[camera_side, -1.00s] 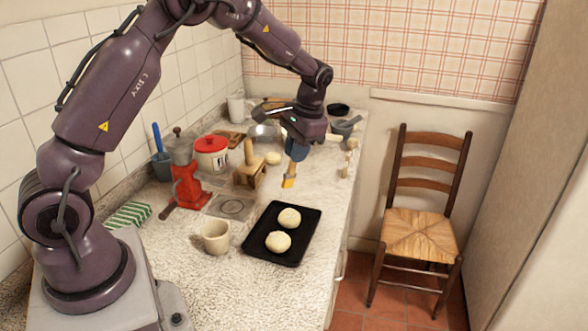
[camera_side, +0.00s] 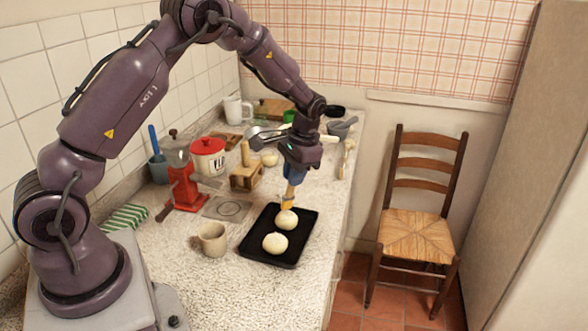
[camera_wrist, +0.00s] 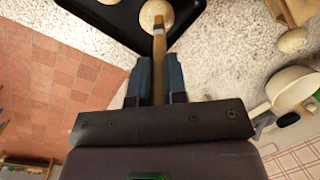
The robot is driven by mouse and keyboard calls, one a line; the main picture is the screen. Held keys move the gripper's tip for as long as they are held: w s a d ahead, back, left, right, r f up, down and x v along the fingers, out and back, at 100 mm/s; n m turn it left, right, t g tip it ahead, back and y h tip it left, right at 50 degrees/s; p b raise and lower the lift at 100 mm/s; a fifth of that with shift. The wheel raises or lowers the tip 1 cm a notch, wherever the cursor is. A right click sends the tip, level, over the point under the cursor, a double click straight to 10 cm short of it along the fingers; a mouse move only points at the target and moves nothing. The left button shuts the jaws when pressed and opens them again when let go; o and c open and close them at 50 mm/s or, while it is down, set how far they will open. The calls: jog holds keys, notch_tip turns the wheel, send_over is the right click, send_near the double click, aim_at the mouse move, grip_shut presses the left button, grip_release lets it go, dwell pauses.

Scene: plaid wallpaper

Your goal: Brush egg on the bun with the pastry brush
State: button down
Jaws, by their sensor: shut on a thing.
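My gripper (camera_side: 293,172) is shut on the wooden handle of the pastry brush (camera_side: 288,198), bristles pointing down. The brush also shows in the wrist view (camera_wrist: 159,55), held between the two blue fingers. Its orange-yellow tip is at the top of the far bun (camera_side: 286,221) and looks to touch it. That bun shows at the top of the wrist view (camera_wrist: 153,14), partly covered by the brush. A second pale bun (camera_side: 275,243) lies nearer the camera. Both buns lie on a black baking tray (camera_side: 302,240). I cannot make out egg on the buns.
A beige mug (camera_side: 212,239) stands left of the tray. A red grinder (camera_side: 186,188), a red-lidded pot (camera_side: 208,158) and a wooden stand (camera_side: 246,178) are farther left. The counter's right edge runs close past the tray. A wooden chair (camera_side: 418,235) stands beyond it.

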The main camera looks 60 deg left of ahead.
jog(key=shift+f, duration=0.75)
dwell(0.9)
jog(key=shift+d, duration=0.2)
jog(key=shift+a, duration=0.65)
jog(key=shift+d, duration=0.1)
jog(key=shift+d, duration=0.8)
jog(key=shift+a, duration=0.15)
